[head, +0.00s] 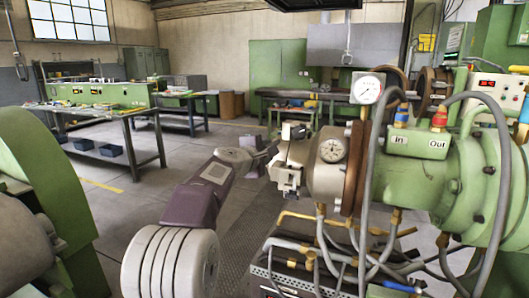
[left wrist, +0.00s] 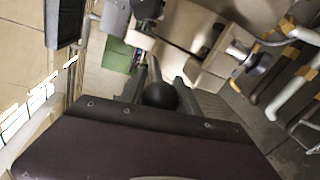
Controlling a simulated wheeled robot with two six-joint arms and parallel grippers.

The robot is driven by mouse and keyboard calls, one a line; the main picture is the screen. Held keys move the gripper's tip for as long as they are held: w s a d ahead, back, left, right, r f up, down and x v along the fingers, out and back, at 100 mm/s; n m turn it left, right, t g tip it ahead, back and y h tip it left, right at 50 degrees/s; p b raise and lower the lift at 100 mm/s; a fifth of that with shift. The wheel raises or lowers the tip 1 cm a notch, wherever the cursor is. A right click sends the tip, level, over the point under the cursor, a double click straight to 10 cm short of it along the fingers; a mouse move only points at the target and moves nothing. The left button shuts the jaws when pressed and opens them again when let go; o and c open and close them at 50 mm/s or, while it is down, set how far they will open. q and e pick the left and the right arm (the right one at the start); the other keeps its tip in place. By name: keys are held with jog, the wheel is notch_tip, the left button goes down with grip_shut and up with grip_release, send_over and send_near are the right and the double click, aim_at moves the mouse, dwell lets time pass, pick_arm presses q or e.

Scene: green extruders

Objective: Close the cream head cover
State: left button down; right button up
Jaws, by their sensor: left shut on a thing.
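The cream head cover (head: 291,160) is at the front end of the extruder, just left of the round cream flange (head: 324,182). I cannot tell how far it stands from the flange. In the left wrist view cream parts of the head (left wrist: 190,25) fill the upper middle. My left gripper (head: 266,156) reaches in from the left and meets the left side of the head cover. In the left wrist view its fingers (left wrist: 168,84) are shut on a black ball knob (left wrist: 160,95). The knob's link to the cover is hidden. My right gripper is not in view.
The green extruder body (head: 450,190) stands at the right with a pressure gauge (head: 367,88) above the flange. Hoses and brass pipes (head: 340,245) hang below. A green machine (head: 50,190) stands at the left edge. The floor (head: 130,200) between is clear.

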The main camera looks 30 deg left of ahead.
pick_arm(q)
jog(key=shift+r, duration=0.15)
jog(key=c, duration=1.3)
grip_release()
jog(key=o, duration=0.4)
jog(key=shift+d, duration=0.2)
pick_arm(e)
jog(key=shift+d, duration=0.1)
pick_arm(q)
jog(key=shift+s, duration=0.15)
jog(key=b+v, duration=0.1)
jog(key=v, duration=0.7)
jog(key=shift+s, duration=0.4)
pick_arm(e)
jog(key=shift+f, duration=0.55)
